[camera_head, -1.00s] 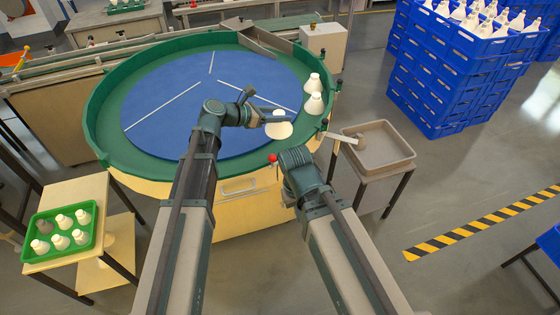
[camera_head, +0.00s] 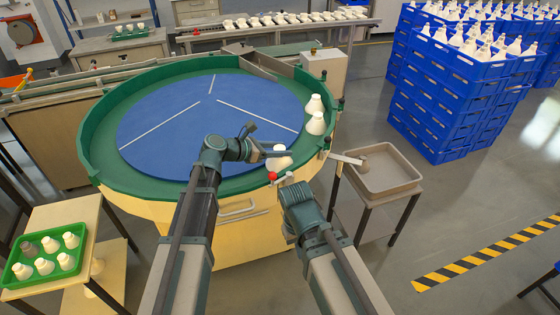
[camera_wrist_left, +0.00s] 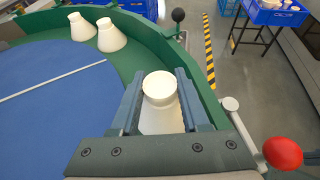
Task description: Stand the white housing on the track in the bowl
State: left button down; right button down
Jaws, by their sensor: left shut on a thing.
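My left gripper (camera_head: 268,147) is shut on a white housing (camera_head: 279,160), neck up and wide end down. The wrist view shows the housing (camera_wrist_left: 160,90) between the two fingers, over the green track near the rim; whether it touches the track is unclear. The bowl has a blue disc (camera_head: 190,125) with a green track (camera_head: 105,135) around it. Two other white housings (camera_head: 315,123) stand on the track at the right; they show at the wrist view's upper left (camera_wrist_left: 111,36). My right gripper (camera_head: 290,185) is low outside the bowl's near right rim; its fingers are hidden.
A red-knobbed lever (camera_head: 272,176) is at the near rim. A grey bin (camera_head: 412,180) stands right of the bowl. Blue crates (camera_head: 440,125) are stacked at the back right.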

pick_arm(q)
notch_tip(320, 180, down, 4)
jog(key=b, duration=0.3)
jog(key=shift+r, duration=0.25)
jog(key=shift+c, duration=1.9)
grip_release()
jog(key=shift+r, duration=0.15)
jog(key=p+v, duration=0.4)
jog(key=v, duration=0.8)
